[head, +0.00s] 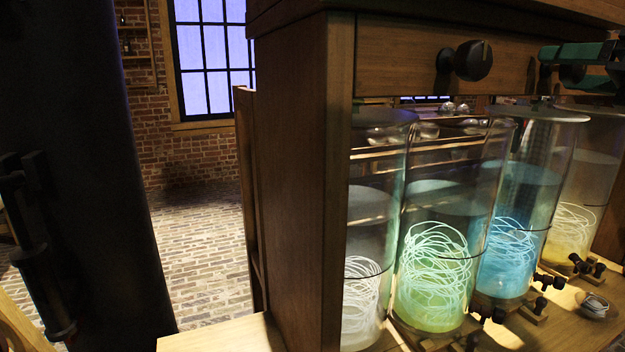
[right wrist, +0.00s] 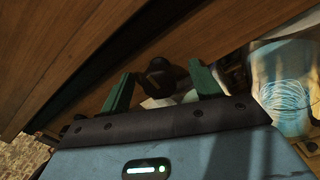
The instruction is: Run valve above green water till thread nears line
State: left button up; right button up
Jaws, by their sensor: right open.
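The green water jar (head: 437,297) stands second from the left, with a pale tangled thread (head: 437,250) inside. A thin dark line rings the jar and crosses in front of the coil, whose top shows above it. A round dark valve knob (head: 473,60) sits on the wooden beam above the jars. My right gripper (head: 572,62) is open at the upper right, its green fingers to the right of that knob. In the right wrist view a dark knob (right wrist: 160,75) shows between the open fingers; I cannot tell whether they touch it. My left gripper is out of view.
A clear jar (head: 368,310) stands left of the green one; a blue jar (head: 505,275) and a yellow jar (head: 583,195) stand right. Small dark taps (head: 548,281) stick out low in front. A wooden post (head: 300,180) rises at left.

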jog(key=p+v, duration=0.2)
jog(key=v, duration=0.2)
jog(key=shift+s+d, duration=0.15)
jog(key=shift+s, duration=0.2)
